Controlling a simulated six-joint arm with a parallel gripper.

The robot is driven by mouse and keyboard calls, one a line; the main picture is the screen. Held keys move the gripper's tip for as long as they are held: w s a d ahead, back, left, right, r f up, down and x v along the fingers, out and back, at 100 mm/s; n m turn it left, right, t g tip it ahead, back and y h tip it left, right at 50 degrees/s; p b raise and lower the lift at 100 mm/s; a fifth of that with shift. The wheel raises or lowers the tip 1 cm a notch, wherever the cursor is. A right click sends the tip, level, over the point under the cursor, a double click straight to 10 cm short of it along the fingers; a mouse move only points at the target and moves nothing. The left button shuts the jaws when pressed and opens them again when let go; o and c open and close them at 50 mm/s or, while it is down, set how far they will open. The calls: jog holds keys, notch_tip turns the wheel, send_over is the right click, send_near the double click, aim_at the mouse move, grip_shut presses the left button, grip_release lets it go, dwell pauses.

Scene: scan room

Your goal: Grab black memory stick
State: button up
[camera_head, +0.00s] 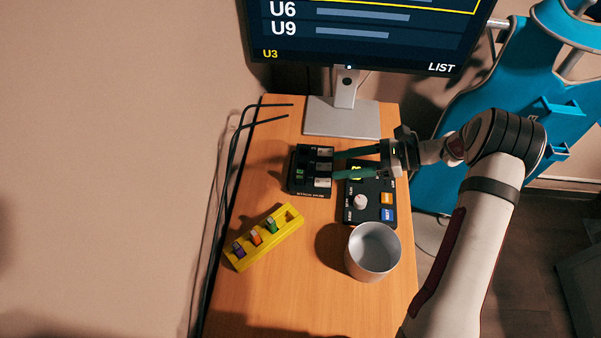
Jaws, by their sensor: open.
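No black memory stick can be made out for certain. The black stick hub (298,185) lies flat on the desk, with pale labels, dark slots and a small green light; a black stick in it would be hard to tell apart. My gripper (334,165) reaches in from the right, its two green fingers spread apart over the hub's right side. Nothing shows between the fingers. The yellow rack (240,264) holds a purple stick (238,250), an orange stick (256,237) and a green stick (271,226); its upper-right slot looks empty.
A black control box (374,190) with a knob and orange and blue buttons lies right of the hub, partly under my gripper. A grey metal cup (373,254) stands below it. The monitor (365,28) stands behind, showing "U3". Cables run along the desk's left edge.

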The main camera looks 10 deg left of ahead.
aim_at(300, 179)
jog(key=x, duration=0.4)
jog(key=f+x, duration=0.1)
jog(key=x, duration=0.4)
jog(key=shift+w, duration=0.1)
jog(key=shift+d, duration=0.1)
grip_shut()
